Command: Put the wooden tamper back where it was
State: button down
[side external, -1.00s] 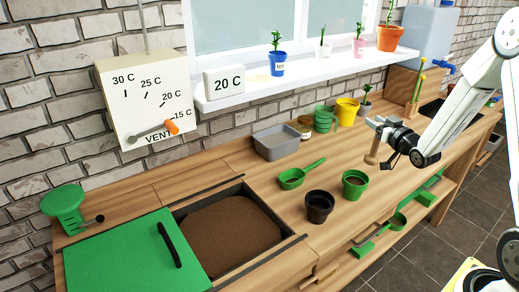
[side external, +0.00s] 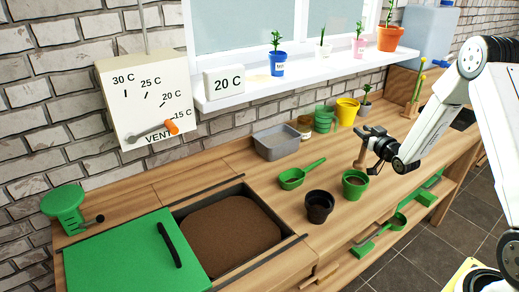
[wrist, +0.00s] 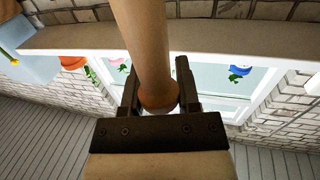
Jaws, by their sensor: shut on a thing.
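The wooden tamper (side external: 361,155) is upright in my gripper (side external: 368,138), above or at the bench just behind the green pot with soil (side external: 355,184). In the wrist view the tamper's handle (wrist: 144,45) runs between the two fingers of my gripper (wrist: 158,85), with its rounded knob end near the palm. The gripper is shut on the handle. I cannot tell whether the tamper's lower end touches the bench.
A black pot (side external: 319,206) and a green scoop (side external: 301,174) are nearby on the bench (side external: 270,176). A grey tray (side external: 276,143), stacked green pots (side external: 325,119) and a yellow pot (side external: 347,111) stand along the wall.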

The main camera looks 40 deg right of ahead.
aim_at(357, 160)
jog(key=shift+w+f, duration=0.1)
jog(key=shift+f, duration=1.7)
jog(key=shift+c, duration=1.6)
grip_release()
jog(key=v, duration=1.2)
